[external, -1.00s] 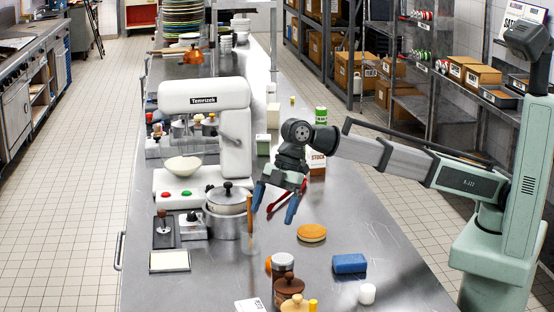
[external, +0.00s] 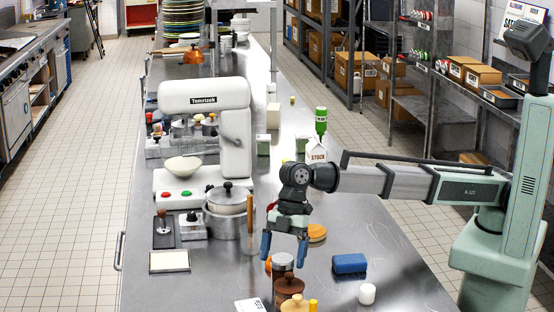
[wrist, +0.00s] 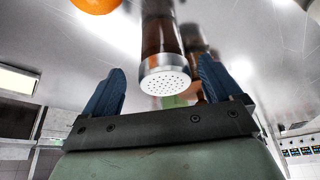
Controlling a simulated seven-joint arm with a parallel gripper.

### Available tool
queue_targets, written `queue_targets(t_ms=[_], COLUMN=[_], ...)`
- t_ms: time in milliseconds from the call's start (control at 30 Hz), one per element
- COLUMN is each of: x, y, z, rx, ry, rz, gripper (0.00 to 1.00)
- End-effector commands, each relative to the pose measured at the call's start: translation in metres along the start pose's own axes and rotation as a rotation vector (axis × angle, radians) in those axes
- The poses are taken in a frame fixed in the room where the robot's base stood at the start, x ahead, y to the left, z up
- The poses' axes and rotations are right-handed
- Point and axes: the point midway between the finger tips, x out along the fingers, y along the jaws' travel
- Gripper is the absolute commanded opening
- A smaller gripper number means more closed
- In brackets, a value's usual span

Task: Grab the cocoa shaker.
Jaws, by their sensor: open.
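The cocoa shaker (external: 282,266) stands near the front of the steel counter, a dark brown body under a silver top. In the wrist view the shaker (wrist: 164,76) shows its perforated silver top, ahead of and between the blue fingers. My gripper (external: 284,262) is open, its blue fingers pointing down just behind and above the shaker in the external view. The open gripper also shows in the wrist view (wrist: 160,92). The fingers look apart from the shaker. Its lower body is partly hidden by a brown wooden-lidded jar.
The brown jar (external: 289,286) and a pale-lidded jar (external: 295,304) stand close in front. A pot (external: 226,226) stands at left.

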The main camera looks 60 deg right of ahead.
Motion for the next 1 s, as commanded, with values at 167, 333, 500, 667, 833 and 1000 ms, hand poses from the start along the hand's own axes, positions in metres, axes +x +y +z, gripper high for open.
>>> queue_targets(t_ms=[167, 333, 500, 667, 833, 1000], x=[0.011, 0.034, 0.05, 0.051, 0.051, 0.051], y=[-0.002, -0.005, -0.004, -0.004, -0.004, -0.004], z=[-0.001, -0.002, -0.002, -0.002, -0.002, -0.002], rx=[0.0, 0.0, 0.0, 0.0, 0.0, 0.0], ry=[-0.001, -0.001, -0.001, 0.0, 0.0, 0.0], rz=[-0.001, -0.001, 0.0, 0.0, 0.0, 0.0], gripper=[0.92, 0.92, 0.92, 0.92, 0.82, 0.66])
